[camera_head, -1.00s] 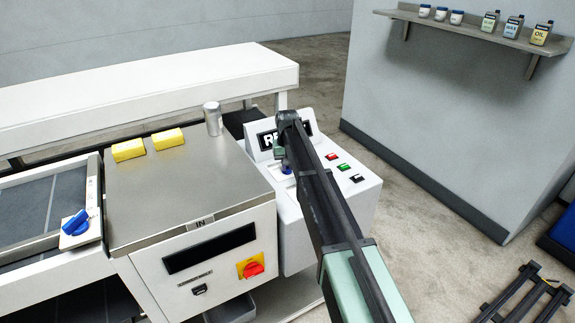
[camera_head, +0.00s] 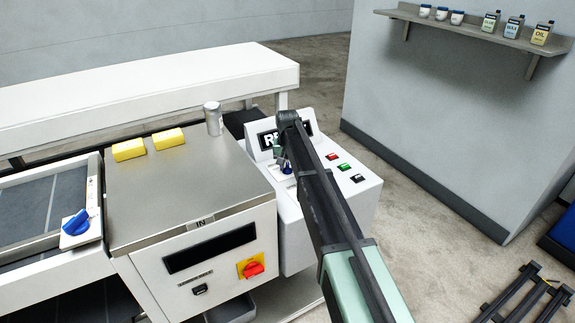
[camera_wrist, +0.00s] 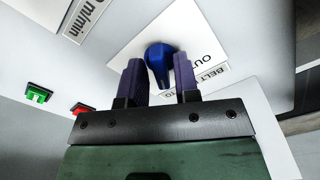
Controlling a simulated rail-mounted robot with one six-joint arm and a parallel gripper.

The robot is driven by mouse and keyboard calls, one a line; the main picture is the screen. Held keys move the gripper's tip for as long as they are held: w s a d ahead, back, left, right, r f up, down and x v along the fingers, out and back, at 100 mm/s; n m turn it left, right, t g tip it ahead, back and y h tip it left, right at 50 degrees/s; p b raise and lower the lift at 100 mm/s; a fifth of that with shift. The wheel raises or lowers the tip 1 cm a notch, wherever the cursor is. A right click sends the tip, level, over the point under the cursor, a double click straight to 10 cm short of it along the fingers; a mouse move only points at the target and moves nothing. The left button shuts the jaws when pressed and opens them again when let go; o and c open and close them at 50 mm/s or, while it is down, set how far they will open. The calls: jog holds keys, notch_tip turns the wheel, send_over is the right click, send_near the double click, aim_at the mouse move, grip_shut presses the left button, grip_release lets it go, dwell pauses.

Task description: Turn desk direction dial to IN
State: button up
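The blue direction dial (camera_wrist: 160,62) is on a white plate on the control panel, with "OUT" and a partly hidden "BELT" label beside it in the wrist view. In the head view, the dial (camera_head: 287,170) is mostly hidden by my gripper (camera_head: 284,160). In the wrist view, my gripper (camera_wrist: 158,57) has two purple fingers, one on each side of the dial, with gaps showing between them and it. It is open. I cannot tell how deep the fingers reach, and I see no "IN" mark beside this dial.
Red (camera_head: 332,156), green (camera_head: 343,167) and black (camera_head: 357,179) buttons are right of my arm on the same panel. A display (camera_head: 268,140) stands behind. Another blue dial (camera_head: 75,222) is far left. A red switch (camera_head: 253,269) is on the front.

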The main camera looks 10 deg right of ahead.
aim_at(288, 166)
jog(key=shift+o, duration=0.7)
jog(key=shift+r, duration=0.1)
notch_tip(288, 166, up, 11)
jog(key=p, duration=1.1)
jog(key=shift+f, duration=0.2)
jog(key=s+n, duration=0.2)
jog(key=s, duration=3.4)
jog(key=shift+s, duration=0.35)
